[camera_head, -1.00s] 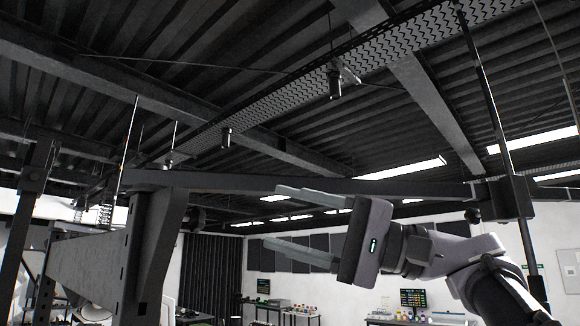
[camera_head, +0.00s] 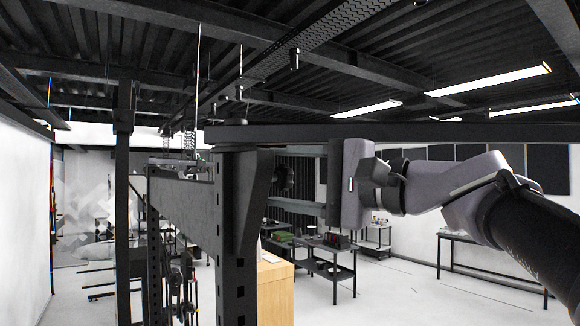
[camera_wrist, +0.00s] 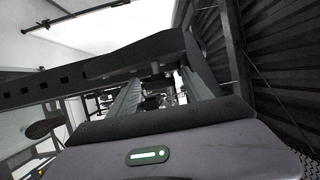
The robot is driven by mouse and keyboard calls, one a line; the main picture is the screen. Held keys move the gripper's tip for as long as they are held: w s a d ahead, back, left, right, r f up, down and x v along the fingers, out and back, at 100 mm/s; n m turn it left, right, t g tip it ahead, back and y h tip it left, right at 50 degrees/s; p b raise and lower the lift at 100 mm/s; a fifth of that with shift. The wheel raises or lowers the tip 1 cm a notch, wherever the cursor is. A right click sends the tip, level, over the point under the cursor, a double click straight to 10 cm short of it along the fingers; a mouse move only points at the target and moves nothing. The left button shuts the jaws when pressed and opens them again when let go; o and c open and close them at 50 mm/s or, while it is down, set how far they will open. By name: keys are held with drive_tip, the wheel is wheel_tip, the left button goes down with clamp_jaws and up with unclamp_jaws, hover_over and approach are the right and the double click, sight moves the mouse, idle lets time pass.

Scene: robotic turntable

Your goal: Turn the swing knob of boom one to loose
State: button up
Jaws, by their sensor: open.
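A dark round knob (camera_head: 283,178) stands out from the right side of the boom's dark upright bracket (camera_head: 238,190), below the long horizontal boom (camera_head: 430,132). I cannot read any label or its setting. My gripper (camera_head: 276,179) points left at the bracket, just under the boom. Its fingers are open, one above and one below the knob in the picture; I cannot tell whether they touch it. The wrist view shows the two spread fingers (camera_wrist: 160,88) reaching toward dark boom structure (camera_wrist: 125,55), where the knob is not clearly made out.
The boom runs close above my wrist. A wooden box (camera_head: 275,285) and dark carts with equipment (camera_head: 330,255) stand lower behind.

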drive_tip(key=shift+a, duration=0.25)
drive_tip(key=shift+d, duration=0.1)
drive_tip(key=c, duration=1.2)
drive_tip(key=shift+w+r+p, duration=0.1)
drive_tip(key=shift+r+p, duration=0.1)
drive_tip(key=shift+p, duration=0.3)
clamp_jaws()
drive_tip(key=shift+f+h, duration=0.1)
drive_tip(key=shift+h, duration=0.2)
drive_tip(key=shift+f, duration=0.15)
drive_tip(key=o, duration=1.2)
unclamp_jaws()
